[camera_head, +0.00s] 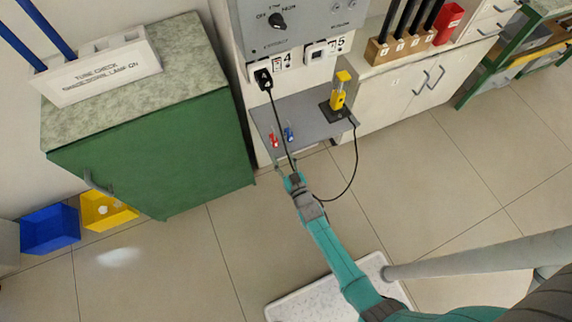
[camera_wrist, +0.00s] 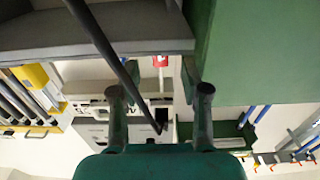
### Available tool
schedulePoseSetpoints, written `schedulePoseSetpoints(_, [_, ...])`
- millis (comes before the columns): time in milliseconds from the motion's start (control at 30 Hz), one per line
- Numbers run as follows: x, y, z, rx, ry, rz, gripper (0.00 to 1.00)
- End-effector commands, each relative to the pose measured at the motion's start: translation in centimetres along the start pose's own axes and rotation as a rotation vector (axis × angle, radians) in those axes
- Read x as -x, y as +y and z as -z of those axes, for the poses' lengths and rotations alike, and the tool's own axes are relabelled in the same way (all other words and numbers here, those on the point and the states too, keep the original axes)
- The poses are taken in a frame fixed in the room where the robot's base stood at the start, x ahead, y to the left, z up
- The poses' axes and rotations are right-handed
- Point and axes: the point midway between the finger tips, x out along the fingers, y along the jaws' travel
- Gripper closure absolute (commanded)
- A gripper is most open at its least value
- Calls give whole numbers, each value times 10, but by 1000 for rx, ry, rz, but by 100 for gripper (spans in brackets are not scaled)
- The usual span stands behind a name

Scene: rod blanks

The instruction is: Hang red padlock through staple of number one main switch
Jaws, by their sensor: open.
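The small red padlock (camera_head: 274,141) lies on the grey shelf (camera_head: 310,122) near its front left corner. A blue padlock (camera_head: 289,134) is just right of it. My gripper (camera_head: 286,168) is open and empty in front of the shelf's front edge, apart from the red padlock. In the wrist view my two fingers (camera_wrist: 160,92) are spread wide. A small red item (camera_wrist: 160,60) shows beyond and between them, apparently the red padlock. The switch panel (camera_head: 300,22) with a black knob (camera_head: 277,20) is above the shelf; I cannot make out a staple.
A black plug (camera_head: 263,78) trails a cable down past my gripper; the cable (camera_wrist: 105,50) crosses the wrist view. A yellow tool (camera_head: 338,95) stands at the shelf's right. The green cabinet (camera_head: 160,150) is close on the left. Open floor lies in front.

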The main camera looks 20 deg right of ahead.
Motion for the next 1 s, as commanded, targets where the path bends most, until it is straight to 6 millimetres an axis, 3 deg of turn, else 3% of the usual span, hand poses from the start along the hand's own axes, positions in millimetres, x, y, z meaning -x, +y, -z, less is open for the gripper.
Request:
schedulePoseSetpoints(600, [-63,0,0,0,1,0,54])
schedulePoseSetpoints(1000, [-80,0,0,0,1,0,54])
